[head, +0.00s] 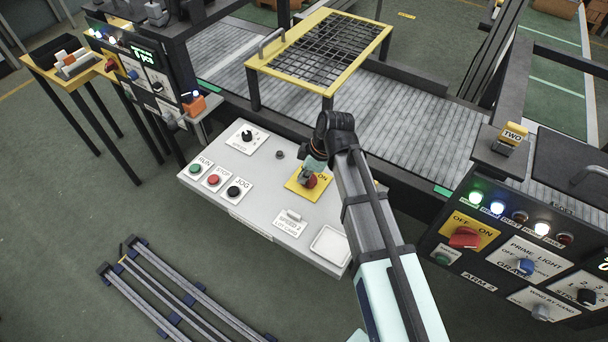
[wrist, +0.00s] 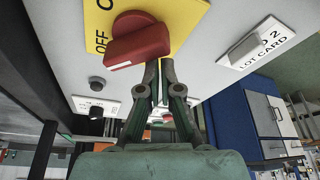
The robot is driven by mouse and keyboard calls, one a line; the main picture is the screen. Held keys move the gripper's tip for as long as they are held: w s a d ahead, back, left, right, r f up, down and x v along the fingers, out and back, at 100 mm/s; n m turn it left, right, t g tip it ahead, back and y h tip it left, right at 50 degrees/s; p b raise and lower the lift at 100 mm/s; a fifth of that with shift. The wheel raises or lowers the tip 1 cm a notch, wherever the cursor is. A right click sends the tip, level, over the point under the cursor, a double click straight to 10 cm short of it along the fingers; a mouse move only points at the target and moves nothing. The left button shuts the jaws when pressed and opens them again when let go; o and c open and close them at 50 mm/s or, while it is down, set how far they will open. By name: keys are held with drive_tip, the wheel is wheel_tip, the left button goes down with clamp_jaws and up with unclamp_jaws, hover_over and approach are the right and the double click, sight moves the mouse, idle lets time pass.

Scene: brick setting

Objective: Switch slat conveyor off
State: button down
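The slat conveyor (head: 405,115) runs behind a light grey control panel (head: 262,197). On the panel, a red rotary knob (head: 310,181) sits on a yellow OFF/ON plate (head: 295,187); part of the plate is hidden by my arm. In the wrist view the red knob (wrist: 138,42) fills the upper middle, with its bar lying aslant on the yellow plate (wrist: 180,18). My gripper (wrist: 160,62) has its fingertips close together, beside the knob's right end. Nothing shows between them; whether they touch the knob I cannot tell. In the head view my gripper (head: 312,168) is at the knob.
The panel also bears a green RUN button (head: 196,169), a red STOP button (head: 213,180), a black JOG button (head: 234,191) and a speed knob (head: 247,136). Another console (head: 520,255) stands right.

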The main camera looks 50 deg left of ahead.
drive_tip(key=shift+d, duration=0.2)
drive_tip(key=s+a, duration=0.2)
drive_tip(key=s, duration=0.1)
drive_tip(key=shift+s+a+r, duration=0.15)
drive_tip(key=shift+r, duration=0.05)
drive_tip(key=a+b+v, duration=0.1)
drive_tip(key=b+v, duration=0.1)
drive_tip(key=v, duration=0.7)
drive_tip(key=shift+w+r, duration=0.3)
drive_tip(key=shift+w, duration=0.15)
drive_tip(key=shift+d, duration=0.15)
